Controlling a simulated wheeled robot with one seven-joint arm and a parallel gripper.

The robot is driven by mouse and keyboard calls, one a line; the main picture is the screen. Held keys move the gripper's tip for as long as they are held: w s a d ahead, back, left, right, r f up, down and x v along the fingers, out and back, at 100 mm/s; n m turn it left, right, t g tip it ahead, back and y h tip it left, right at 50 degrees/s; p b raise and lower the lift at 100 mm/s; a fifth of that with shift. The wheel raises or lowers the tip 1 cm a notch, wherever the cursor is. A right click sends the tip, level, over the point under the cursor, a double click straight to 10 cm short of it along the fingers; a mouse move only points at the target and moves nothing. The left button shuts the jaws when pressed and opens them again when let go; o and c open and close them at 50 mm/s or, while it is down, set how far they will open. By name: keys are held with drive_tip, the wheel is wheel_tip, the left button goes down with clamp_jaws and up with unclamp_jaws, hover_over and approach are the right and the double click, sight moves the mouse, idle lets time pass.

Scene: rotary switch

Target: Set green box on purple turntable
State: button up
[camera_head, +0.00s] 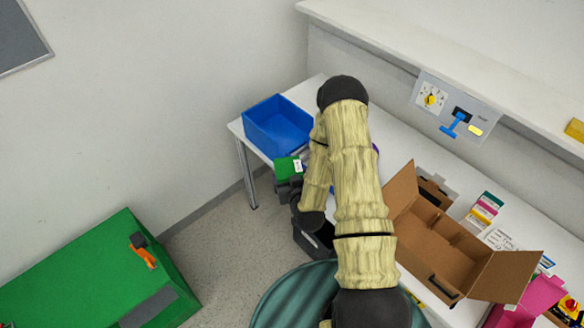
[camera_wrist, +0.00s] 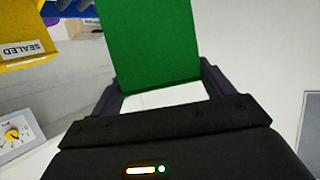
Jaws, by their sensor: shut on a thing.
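The green box (camera_head: 285,167) has a white label and is in my gripper (camera_head: 288,184), left of my arm in the head view, by the table's front edge near the blue bin. In the wrist view the green box (camera_wrist: 150,45) stands between the two dark fingers of my gripper (camera_wrist: 162,88), which are shut on it. A purple sliver (camera_head: 375,149) shows beside my arm on the table; it may be the purple turntable, whose remainder my arm hides.
A blue bin (camera_head: 262,138) stands at the table's left end. An open cardboard box (camera_head: 430,241) stands right of my arm, with small coloured boxes (camera_head: 485,209) beyond it. A wall panel (camera_head: 424,83) carries a yellow dial and blue lever. A yellow SEALED box (camera_wrist: 25,32) shows in the wrist view.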

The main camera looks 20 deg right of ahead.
drive_tip(key=shift+w+d+f+b, duration=0.15)
drive_tip(key=shift+f+b, duration=0.05)
drive_tip(key=shift+b, duration=0.15)
wheel_tip(320, 180, down, 20)
drive_tip(key=b, duration=2.1)
drive_tip(key=shift+w, duration=0.25)
